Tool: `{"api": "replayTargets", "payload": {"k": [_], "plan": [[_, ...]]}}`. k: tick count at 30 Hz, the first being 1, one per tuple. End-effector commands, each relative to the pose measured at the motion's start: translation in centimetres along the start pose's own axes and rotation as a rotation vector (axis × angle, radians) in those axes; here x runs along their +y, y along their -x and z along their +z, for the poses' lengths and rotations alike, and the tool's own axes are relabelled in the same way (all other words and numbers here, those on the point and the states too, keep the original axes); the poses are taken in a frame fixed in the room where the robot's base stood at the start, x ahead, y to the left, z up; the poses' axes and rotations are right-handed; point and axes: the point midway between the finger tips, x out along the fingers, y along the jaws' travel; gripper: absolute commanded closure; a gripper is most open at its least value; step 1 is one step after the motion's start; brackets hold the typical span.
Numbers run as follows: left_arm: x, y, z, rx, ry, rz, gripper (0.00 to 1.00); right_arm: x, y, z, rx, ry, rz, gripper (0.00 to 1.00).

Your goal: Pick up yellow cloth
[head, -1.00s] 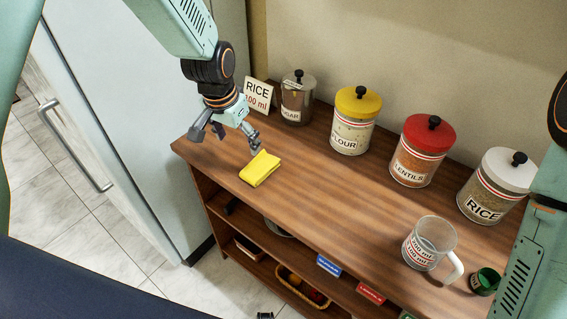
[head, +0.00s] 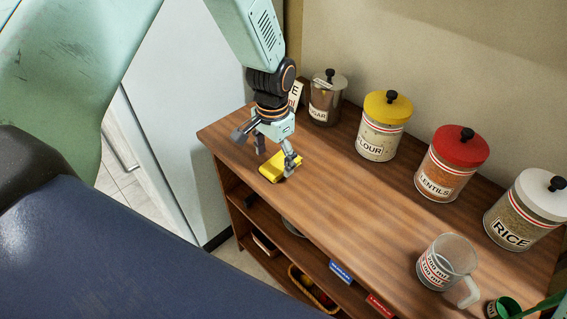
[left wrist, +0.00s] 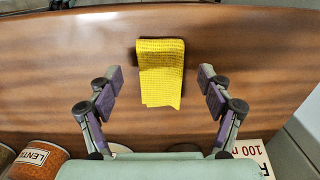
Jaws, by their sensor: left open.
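The yellow cloth (head: 271,171) lies folded on the wooden counter near its left end. My left gripper (head: 274,165) is right above it in the head view and hides part of it. In the left wrist view the cloth (left wrist: 160,72) lies between and beyond the two open fingers (left wrist: 160,92), with a clear gap on both sides. The gripper is open and holds nothing. My right gripper is not in view.
Jars of sugar (head: 324,100), flour (head: 383,128), lentils (head: 451,165) and rice (head: 524,212) stand along the wall. A clear measuring cup (head: 446,263) and a green cup (head: 505,308) stand at the right. A basket (head: 312,290) sits on a lower shelf.

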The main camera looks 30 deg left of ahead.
Motion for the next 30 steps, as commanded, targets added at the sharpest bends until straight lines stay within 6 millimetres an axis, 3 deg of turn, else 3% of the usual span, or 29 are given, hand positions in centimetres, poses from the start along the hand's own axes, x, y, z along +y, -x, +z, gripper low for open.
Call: {"api": "replayTargets", "payload": {"k": [4, 13, 26, 30], "plan": [[0.1, -1.8, -0.1, 0.001, -0.002, -0.001, 0.21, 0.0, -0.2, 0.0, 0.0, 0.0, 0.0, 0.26], [0.2, -2.1, -0.3, 0.002, -0.003, -0.001, 0.21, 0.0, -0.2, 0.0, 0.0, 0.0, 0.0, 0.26], [0.2, -2.1, -0.3, 0.002, -0.003, -0.001, 0.57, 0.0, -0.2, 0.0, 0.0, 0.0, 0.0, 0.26], [0.2, -2.1, -0.3, 0.002, -0.003, -0.001, 0.59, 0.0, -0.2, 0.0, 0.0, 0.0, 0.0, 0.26]]}}
